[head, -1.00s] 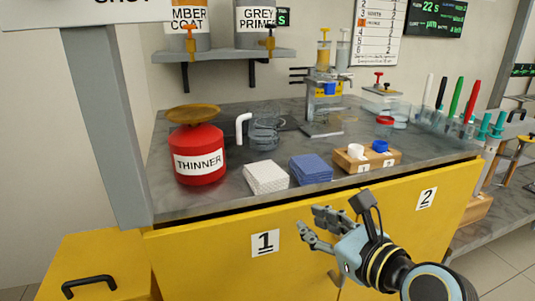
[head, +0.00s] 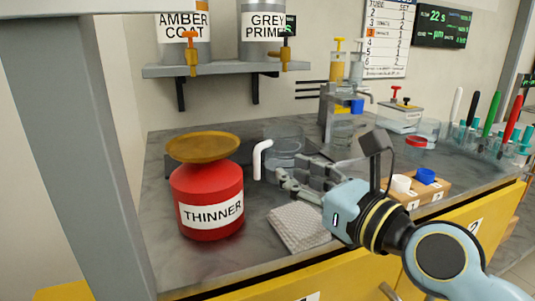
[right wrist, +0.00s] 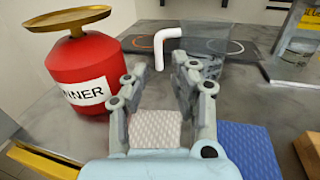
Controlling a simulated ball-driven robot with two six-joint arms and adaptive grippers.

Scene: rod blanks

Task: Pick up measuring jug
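The measuring jug (head: 286,150) is a clear jug with a white handle on its left side, standing upright on the grey worktop. In the right wrist view the jug (right wrist: 212,45) is beyond my fingertips; its white handle (right wrist: 160,42) shows between them and the right finger overlaps the clear body. My right gripper (head: 292,176) is over the worktop in front of the jug, its fingers pointing at it. In the right wrist view the gripper (right wrist: 160,72) is open, with nothing between its fingers. My left gripper is not in view.
A red thinner can (head: 210,200) with a brass dish stands left of the jug. White wipes (head: 298,226) lie under my right gripper, blue wipes (right wrist: 245,150) beside them. A wooden block (head: 430,188) with small cups and a metal stand (head: 340,130) are to the right.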

